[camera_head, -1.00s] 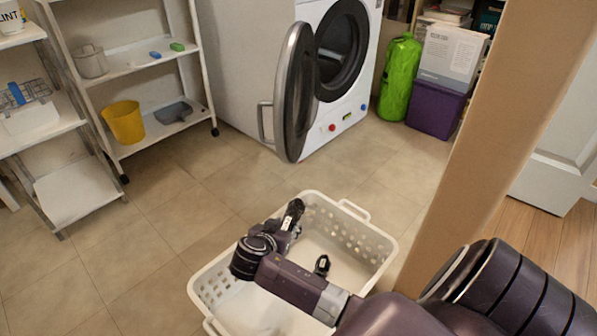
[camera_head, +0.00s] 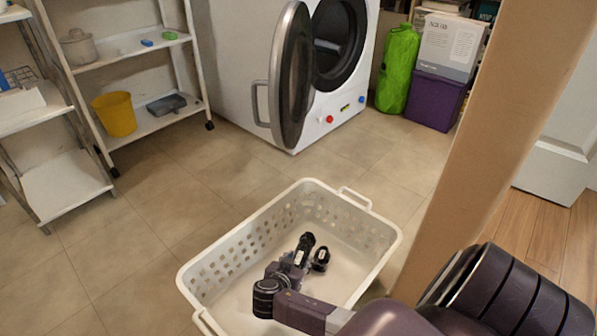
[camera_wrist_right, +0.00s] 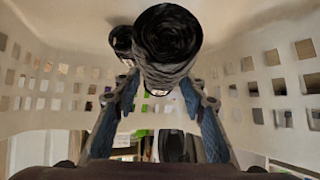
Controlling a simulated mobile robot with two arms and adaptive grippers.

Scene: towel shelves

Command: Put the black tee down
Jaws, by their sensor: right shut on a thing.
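The black tee (camera_head: 305,243) is a dark roll held by my right gripper (camera_head: 294,261), low inside the white laundry basket (camera_head: 226,250). My right gripper is shut on it. In the right wrist view the tee (camera_wrist_right: 166,45) sits between the blue-padded fingers. A second black roll (camera_head: 320,260) is in the basket just right of the tee. It also shows in the wrist view (camera_wrist_right: 121,40), partly hidden behind the held roll. I cannot tell whether the tee touches the basket floor. My left gripper is not in view.
The perforated basket walls surround my gripper. A washer (camera_head: 240,50) with its round door (camera_head: 290,80) open stands behind. Shelves with a yellow bucket (camera_head: 116,115) are at the left. A tan post (camera_head: 480,150) rises at the right. The tiled floor left of the basket is clear.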

